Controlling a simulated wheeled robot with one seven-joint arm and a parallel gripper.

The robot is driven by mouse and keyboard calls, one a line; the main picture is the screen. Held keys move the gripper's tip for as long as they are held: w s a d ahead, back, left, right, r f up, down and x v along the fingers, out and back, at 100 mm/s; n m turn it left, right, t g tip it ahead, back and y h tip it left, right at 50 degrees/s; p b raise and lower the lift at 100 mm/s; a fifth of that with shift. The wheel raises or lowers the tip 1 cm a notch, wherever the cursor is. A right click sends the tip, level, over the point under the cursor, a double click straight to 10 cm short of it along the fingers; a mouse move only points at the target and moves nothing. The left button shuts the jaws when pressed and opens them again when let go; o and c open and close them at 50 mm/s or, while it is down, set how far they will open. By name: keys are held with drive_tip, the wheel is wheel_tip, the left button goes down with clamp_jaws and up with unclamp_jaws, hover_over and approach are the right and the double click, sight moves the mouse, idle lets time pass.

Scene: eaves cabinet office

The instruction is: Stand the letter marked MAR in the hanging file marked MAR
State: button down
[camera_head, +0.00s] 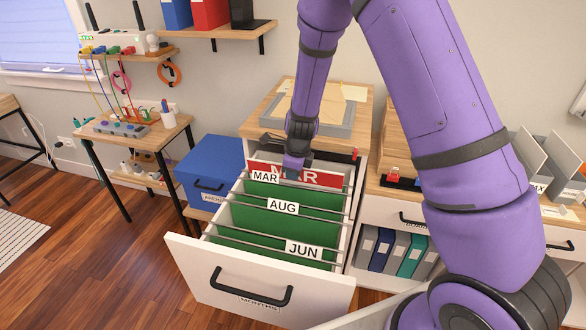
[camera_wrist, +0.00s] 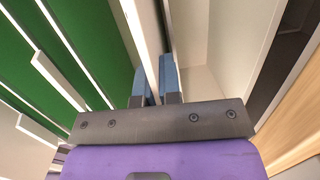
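The letter marked MAR (camera_head: 325,178) has a red band with white print and stands upright at the back of the open drawer. Its middle character is partly covered by my gripper (camera_head: 292,170). In the wrist view my gripper's blue fingers (camera_wrist: 160,85) are close together on either side of a thin white sheet, the letter (camera_wrist: 141,30). The hanging file tab marked MAR (camera_head: 265,176) is just in front of the letter, at its left. The green files hide the letter's lower edge, so I cannot tell how deep it sits.
The drawer (camera_head: 205,278) is pulled out, with hanging files marked AUG (camera_head: 283,207) and JUN (camera_head: 303,250) nearer its front. A grey tray (camera_head: 337,128) lies on the cabinet top behind. A blue box (camera_head: 208,165) stands left of the drawer.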

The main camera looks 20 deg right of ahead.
drive_tip(key=c, duration=0.9)
unclamp_jaws()
drive_tip(key=shift+s+d+r, duration=0.1)
drive_tip(key=shift+s+r, duration=0.05)
drive_tip(key=shift+r, duration=0.8)
drive_tip(key=shift+s+d+r, duration=0.1)
drive_tip(key=shift+s+r, duration=0.1)
drive_tip(key=shift+r, duration=0.8)
drive_tip(key=shift+s+r, duration=0.15)
drive_tip(key=shift+r, duration=0.8)
drive_tip(key=shift+r, duration=0.1)
